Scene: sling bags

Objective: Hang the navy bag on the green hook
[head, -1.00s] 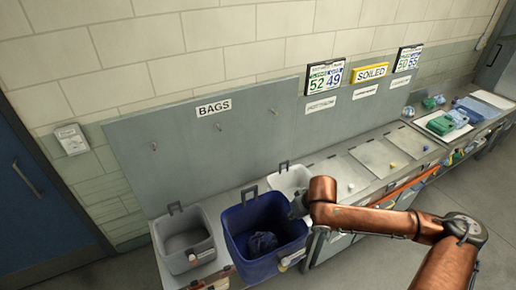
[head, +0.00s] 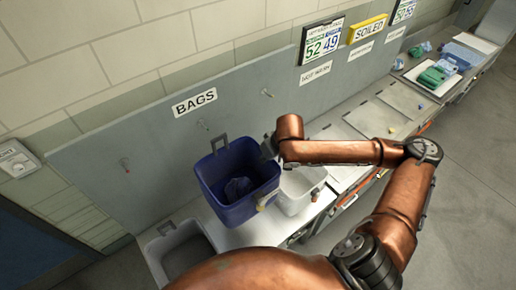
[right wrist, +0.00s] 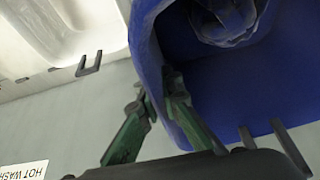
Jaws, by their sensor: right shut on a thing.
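The navy bag (head: 222,207) is a deep blue, open-topped bag with a dark loop on its back rim and crumpled dark cloth inside. My right gripper (head: 268,148) is shut on its right rim and holds it in front of the grey panel, seemingly above the counter. In the right wrist view, the two green fingers (right wrist: 160,88) pinch the blue wall (right wrist: 225,80). Three small hooks are on the panel: a reddish left hook (head: 125,165), a middle hook (head: 203,125) and a right hook (head: 267,94). I cannot tell which is green. My left gripper is out of view.
A white bag (head: 301,190) stands on the counter right of the navy bag. A grey bag (head: 182,250) stands at lower left, partly hidden by my copper arm link. The BAGS sign (head: 194,102) is above the middle hook. Counter (head: 232,236) shows bare between them.

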